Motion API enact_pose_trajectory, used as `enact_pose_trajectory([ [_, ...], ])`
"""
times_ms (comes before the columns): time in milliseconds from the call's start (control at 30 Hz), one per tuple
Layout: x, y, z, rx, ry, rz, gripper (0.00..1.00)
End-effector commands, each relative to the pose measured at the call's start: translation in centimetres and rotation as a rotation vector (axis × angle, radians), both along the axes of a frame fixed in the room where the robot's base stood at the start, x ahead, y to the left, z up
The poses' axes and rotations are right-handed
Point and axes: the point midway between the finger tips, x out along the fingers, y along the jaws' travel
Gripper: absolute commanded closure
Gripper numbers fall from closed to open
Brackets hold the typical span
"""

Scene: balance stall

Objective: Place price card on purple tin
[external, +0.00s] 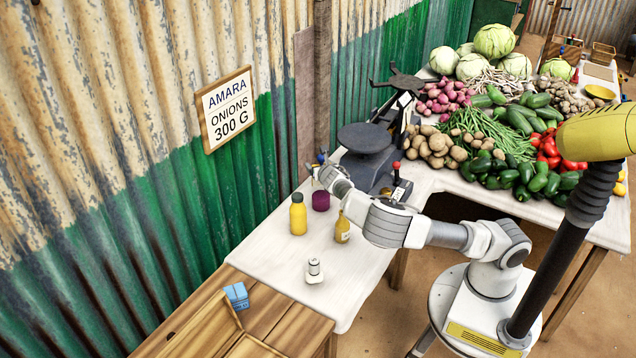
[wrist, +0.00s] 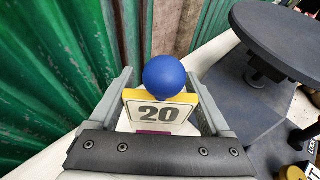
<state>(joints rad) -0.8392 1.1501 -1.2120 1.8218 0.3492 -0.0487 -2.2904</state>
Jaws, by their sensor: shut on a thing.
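The price card (wrist: 158,112), marked 20, has a yellow border and a blue ball (wrist: 170,77) at its top. My gripper (wrist: 160,88) is shut on it, with one finger on either side. In the external view my gripper (external: 319,170) is over the white table beside the scale, and the card's face is hidden there. The purple tin (external: 321,201) stands on the table just below my gripper in the picture. A small purple patch shows under the card in the wrist view (wrist: 155,132). I cannot tell whether card and tin touch.
A yellow bottle (external: 298,215) and a small amber bottle (external: 342,229) stand near the tin. The dark scale (external: 365,139) is behind. A white-and-grey item (external: 314,270) stands near the front. The green corrugated wall (external: 232,190) borders the table's left side.

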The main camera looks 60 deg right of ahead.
Motion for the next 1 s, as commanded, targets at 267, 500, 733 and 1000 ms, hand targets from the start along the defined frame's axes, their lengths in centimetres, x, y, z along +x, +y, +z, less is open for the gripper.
enact_pose_trajectory([
  [267,0.0,0.0,-3.6,-0.002,0.002,0.002,0.72],
  [500,0.0,0.0,-4.2,-0.001,-0.001,0.002,0.72],
  [733,0.0,0.0,-4.6,-0.001,-0.001,0.002,0.72],
  [1000,0.0,0.0,-4.5,-0.001,-0.001,0.002,0.0],
])
